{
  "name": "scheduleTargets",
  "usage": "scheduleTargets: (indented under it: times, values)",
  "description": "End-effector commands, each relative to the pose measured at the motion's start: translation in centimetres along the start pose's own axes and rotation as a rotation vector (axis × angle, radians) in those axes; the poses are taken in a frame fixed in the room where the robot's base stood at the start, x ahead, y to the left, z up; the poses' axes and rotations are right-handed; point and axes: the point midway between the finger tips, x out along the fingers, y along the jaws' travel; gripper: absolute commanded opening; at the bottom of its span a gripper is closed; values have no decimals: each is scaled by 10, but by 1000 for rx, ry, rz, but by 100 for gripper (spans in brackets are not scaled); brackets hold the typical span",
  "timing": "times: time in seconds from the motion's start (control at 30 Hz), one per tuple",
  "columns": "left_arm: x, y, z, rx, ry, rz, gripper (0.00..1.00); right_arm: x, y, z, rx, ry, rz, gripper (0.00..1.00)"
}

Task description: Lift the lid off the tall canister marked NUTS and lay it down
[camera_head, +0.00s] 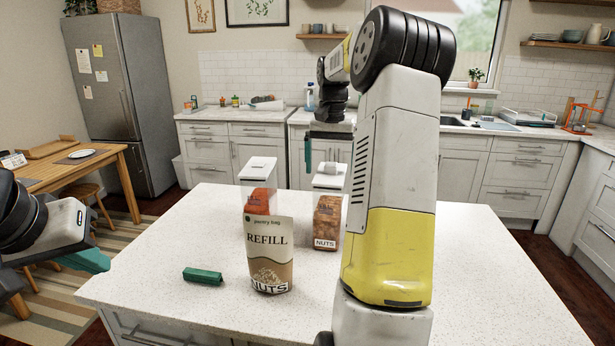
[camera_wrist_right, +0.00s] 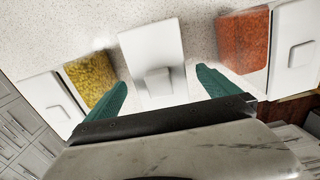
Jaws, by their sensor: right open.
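The tall canister marked NUTS (camera_head: 327,214) stands upright on the white island counter, clear-walled with brown contents. Its white lid (camera_head: 329,182) with a raised square knob is on top. In the right wrist view the lid (camera_wrist_right: 150,45) lies ahead, its knob (camera_wrist_right: 158,82) between the finger directions. My right gripper (camera_wrist_right: 160,90) is open, with teal fingers either side of the knob and nothing held. In the head view one teal finger (camera_head: 308,153) hangs above the canister. My left gripper (camera_head: 88,261) is at the far left beside the counter; its jaw gap is unclear.
A red-filled canister (camera_head: 258,201) with a white lid stands left of the NUTS canister; a yellow-filled one (camera_wrist_right: 90,78) shows in the wrist view. A REFILL pouch (camera_head: 270,255) stands in front. A green block (camera_head: 202,275) lies at left. The front-left counter has free room.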

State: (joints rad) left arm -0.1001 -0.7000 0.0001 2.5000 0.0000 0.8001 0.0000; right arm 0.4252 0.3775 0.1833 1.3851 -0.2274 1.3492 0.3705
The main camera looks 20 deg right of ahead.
Motion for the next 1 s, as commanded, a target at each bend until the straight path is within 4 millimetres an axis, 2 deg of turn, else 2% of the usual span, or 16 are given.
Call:
scheduleTargets:
  times: [0.2, 0.53, 0.83, 1.0]
  values:
    - [0, 0, 0, 0, 0, 0, 0, 0, 0, 0, 0, 1, 0, 98]
    - [0, 0, 0, 0, 0, 0, 0, 0, 0, 0, 0, 0, 0, 33]
    - [0, 0, 0, 0, 0, 0, 0, -2, 0, 0, 0, 1, 0, 31]
    - [0, 0, 0, 0, 0, 0, 0, -12, 0, 0, 1, 2, 0, 31]
